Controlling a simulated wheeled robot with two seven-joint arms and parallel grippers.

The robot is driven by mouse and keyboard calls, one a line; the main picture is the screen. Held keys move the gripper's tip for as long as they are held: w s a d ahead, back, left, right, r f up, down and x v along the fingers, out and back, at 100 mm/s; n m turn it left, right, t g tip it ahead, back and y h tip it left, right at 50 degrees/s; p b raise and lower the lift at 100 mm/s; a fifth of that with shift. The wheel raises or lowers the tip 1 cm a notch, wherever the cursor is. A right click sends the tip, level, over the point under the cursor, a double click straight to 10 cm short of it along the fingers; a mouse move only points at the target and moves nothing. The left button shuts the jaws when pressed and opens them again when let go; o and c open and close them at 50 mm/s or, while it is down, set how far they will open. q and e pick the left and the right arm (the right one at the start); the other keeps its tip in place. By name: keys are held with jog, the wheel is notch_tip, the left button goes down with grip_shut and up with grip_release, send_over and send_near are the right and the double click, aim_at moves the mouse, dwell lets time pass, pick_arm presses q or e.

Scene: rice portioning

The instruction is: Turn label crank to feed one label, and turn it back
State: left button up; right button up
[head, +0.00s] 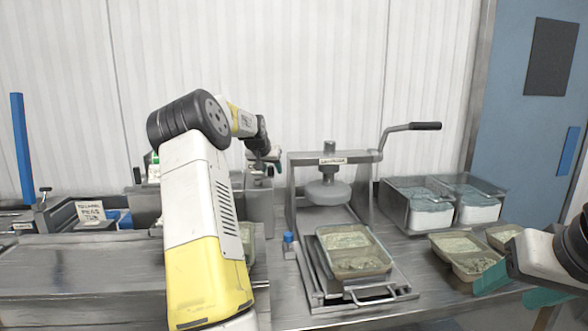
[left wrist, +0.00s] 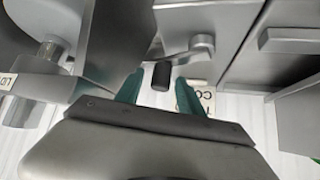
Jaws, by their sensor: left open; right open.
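The label crank (left wrist: 203,42) shows in the left wrist view as a metal arm with a short black handle (left wrist: 161,75). My left gripper (left wrist: 158,84) is open, with one teal finger on each side of the handle. A gap shows between the handle and both fingers in this view. In the head view my left gripper (head: 264,157) is at the back, left of the press, and the crank there is too small and covered to make out. My right gripper (head: 512,291) is open and empty at the right edge, by the filled trays.
A metal press (head: 329,193) with its own black-handled crank (head: 411,126) stands in the middle. A filled tray (head: 351,250) sits on its base. Two metal bins (head: 393,202) stand at right, with filled trays (head: 463,255) in front. A lettered sign (head: 90,212) is at left.

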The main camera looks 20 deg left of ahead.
pick_arm(q)
grip_shut()
jog(key=shift+w+f+n+y, duration=0.1)
jog(key=shift+n+y, duration=0.3)
jog(key=shift+a+n, duration=0.3)
grip_release()
jog(key=shift+r, duration=0.2)
